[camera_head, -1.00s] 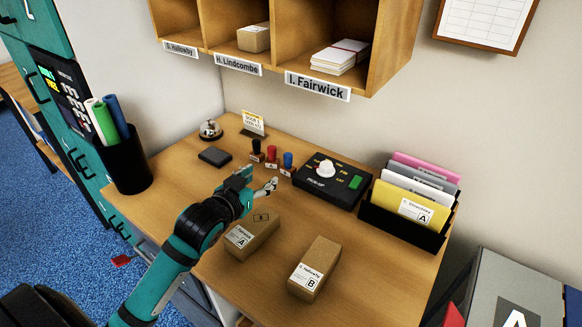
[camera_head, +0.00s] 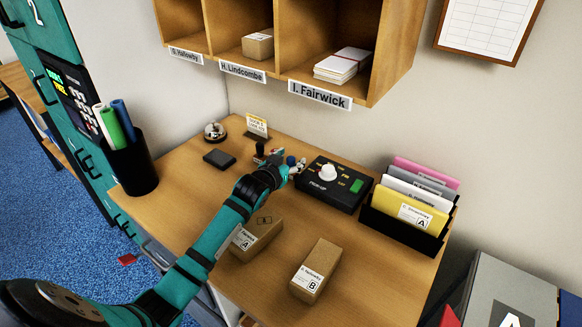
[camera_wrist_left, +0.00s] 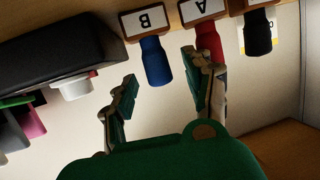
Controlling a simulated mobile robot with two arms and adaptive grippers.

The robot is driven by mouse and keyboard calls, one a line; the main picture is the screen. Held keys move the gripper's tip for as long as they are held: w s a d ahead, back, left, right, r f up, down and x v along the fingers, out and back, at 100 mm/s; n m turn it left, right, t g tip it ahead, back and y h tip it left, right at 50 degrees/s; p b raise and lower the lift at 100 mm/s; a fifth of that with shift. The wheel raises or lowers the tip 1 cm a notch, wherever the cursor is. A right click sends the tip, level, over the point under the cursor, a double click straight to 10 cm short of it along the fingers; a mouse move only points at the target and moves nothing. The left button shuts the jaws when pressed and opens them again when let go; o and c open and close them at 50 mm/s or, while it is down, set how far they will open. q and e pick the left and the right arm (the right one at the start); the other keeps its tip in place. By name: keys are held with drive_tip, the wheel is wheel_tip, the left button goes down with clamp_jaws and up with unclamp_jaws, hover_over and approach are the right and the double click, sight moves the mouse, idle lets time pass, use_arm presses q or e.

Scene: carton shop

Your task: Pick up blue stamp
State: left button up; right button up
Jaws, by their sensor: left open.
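The blue stamp (camera_head: 291,160) stands on the desk beside the black device; in the head view its top shows between my fingers. In the left wrist view, which is upside down, the blue stamp (camera_wrist_left: 156,62) has a label marked B at its base. My left gripper (camera_head: 287,167) is open at the stamp. In the left wrist view its fingers (camera_wrist_left: 160,85) are spread to either side of the blue handle, with a gap on the left; one finger is close to the red stamp (camera_wrist_left: 207,40). My right gripper is not in view.
The black stamp (camera_wrist_left: 257,35) stands beyond the red one. The black device (camera_head: 334,190) with a white knob is just right of the gripper. Two cartons, A (camera_head: 262,232) and B (camera_head: 318,270), lie in front. A file holder (camera_head: 402,232) stands at right.

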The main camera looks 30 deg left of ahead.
use_arm(q)
drive_tip(key=shift+w+f, duration=0.25)
drive_tip(key=shift+w, duration=0.3)
drive_tip(key=shift+s, duration=0.1)
clamp_jaws()
